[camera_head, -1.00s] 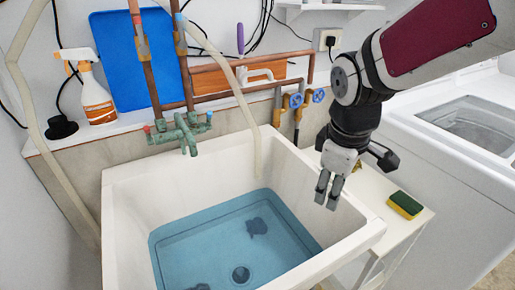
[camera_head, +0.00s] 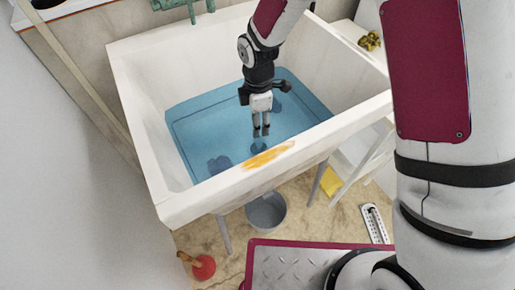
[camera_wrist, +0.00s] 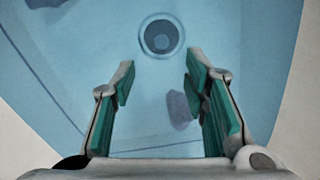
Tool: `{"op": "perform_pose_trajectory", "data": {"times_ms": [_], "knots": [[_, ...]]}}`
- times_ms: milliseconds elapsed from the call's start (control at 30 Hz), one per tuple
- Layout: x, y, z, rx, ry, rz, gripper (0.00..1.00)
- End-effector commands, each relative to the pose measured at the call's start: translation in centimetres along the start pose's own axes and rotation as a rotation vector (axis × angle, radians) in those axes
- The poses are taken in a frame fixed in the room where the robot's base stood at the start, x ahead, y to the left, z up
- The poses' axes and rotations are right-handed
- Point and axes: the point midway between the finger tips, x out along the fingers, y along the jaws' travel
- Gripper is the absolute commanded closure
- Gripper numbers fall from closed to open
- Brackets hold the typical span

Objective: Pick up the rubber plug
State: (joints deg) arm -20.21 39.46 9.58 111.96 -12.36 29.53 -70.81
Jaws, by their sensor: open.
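My gripper (camera_head: 261,132) points down over the blue water in the white sink (camera_head: 150,120). Its fingers are apart and nothing is held between them in the wrist view (camera_wrist: 160,75). A round drain fitting with a dark centre (camera_wrist: 161,37) lies under the water, just ahead of the fingertips; it also shows below the gripper in the head view (camera_head: 258,148). I cannot tell whether the dark centre is the rubber plug. A dark object (camera_head: 45,4) on the ledge is cut off at the top left.
Dark, flat shapes (camera_head: 220,163) lie underwater; one (camera_wrist: 180,108) shows between the fingers. An orange-yellow smear (camera_head: 268,155) marks the sink's front rim. A grey bucket (camera_head: 266,212) and red plunger (camera_head: 203,267) are on the floor. The sink walls surround my gripper.

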Motion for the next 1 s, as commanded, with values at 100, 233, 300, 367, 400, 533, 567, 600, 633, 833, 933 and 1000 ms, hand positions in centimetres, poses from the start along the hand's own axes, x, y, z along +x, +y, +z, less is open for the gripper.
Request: {"op": "perform_pose_trajectory", "data": {"times_ms": [100,233,300,367,400,533,567,600,633,833,933,1000], "knots": [[2.5,-0.1,0.0,0.000,-0.001,-0.004,0.59],[4.0,-0.1,0.0,0.002,-0.001,-0.003,0.59],[4.4,0.0,0.0,0.002,0.000,-0.001,0.59],[4.6,0.0,0.0,0.002,0.000,0.000,0.59],[4.7,-0.1,0.0,0.002,0.000,0.000,0.59],[5.7,-0.2,0.1,0.003,-0.001,-0.003,0.59],[6.1,-0.2,0.2,0.003,-0.001,-0.003,0.59],[6.7,-0.2,0.3,0.003,-0.001,-0.003,0.59],[7.1,-0.3,0.3,0.003,-0.002,-0.003,0.59],[9.7,-0.3,0.3,0.002,-0.001,-0.002,0.59],[9.9,-0.2,0.3,0.003,-0.001,0.001,0.59],[9.8,-0.2,0.3,0.003,0.000,0.001,0.59]]}}
